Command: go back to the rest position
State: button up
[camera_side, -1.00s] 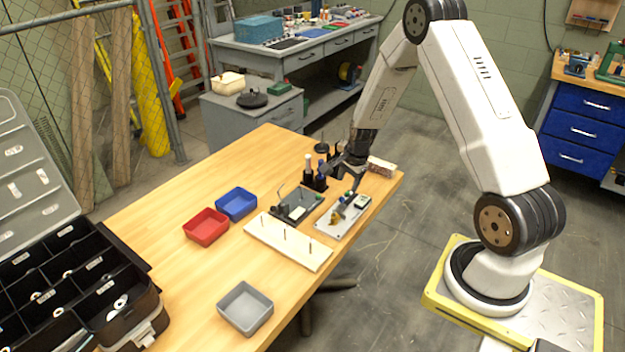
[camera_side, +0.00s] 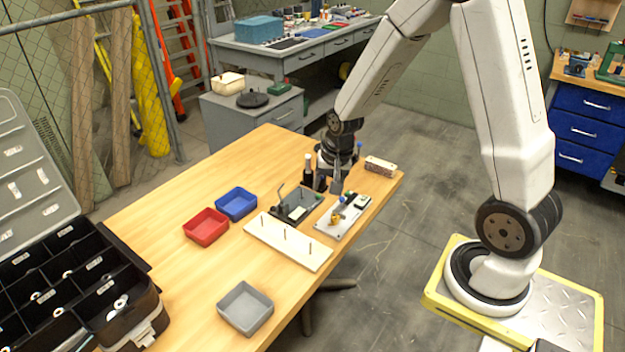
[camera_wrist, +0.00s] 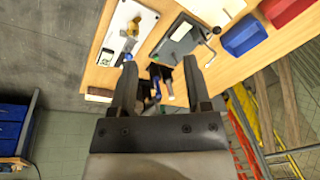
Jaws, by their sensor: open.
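My gripper (camera_side: 337,184) hangs over the far right part of the wooden table in the side view, with its fingers pointing down. In the wrist view my gripper (camera_wrist: 160,75) shows two dark fingers spread apart, with nothing held between them. Below and between the fingers, bottles in a dark holder (camera_wrist: 163,82) are partly hidden; a bottle with a pale cap (camera_side: 308,165) shows beside the gripper in the side view. A white plate with small parts (camera_side: 343,216) and a grey tray with a lever (camera_side: 297,205) lie just in front of the gripper.
On the wooden table (camera_side: 165,230) are a red bin (camera_side: 206,227), a blue bin (camera_side: 236,204), a grey bin (camera_side: 245,308) and a pale board with pegs (camera_side: 288,242). A brush-like block (camera_side: 380,166) lies near the right edge. A black compartment case (camera_side: 75,285) stands at left.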

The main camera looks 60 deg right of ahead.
jog(key=s+a+r+n, duration=0.4)
jog(key=s+a+n, duration=0.4)
jog(key=a+n, duration=0.1)
jog(key=shift+s+a+r+n, duration=0.3)
jog(key=shift+s+a+n, duration=0.1)
jog(key=shift+a, duration=0.15)
jog(key=shift+c, duration=0.2)
dwell(1.9)
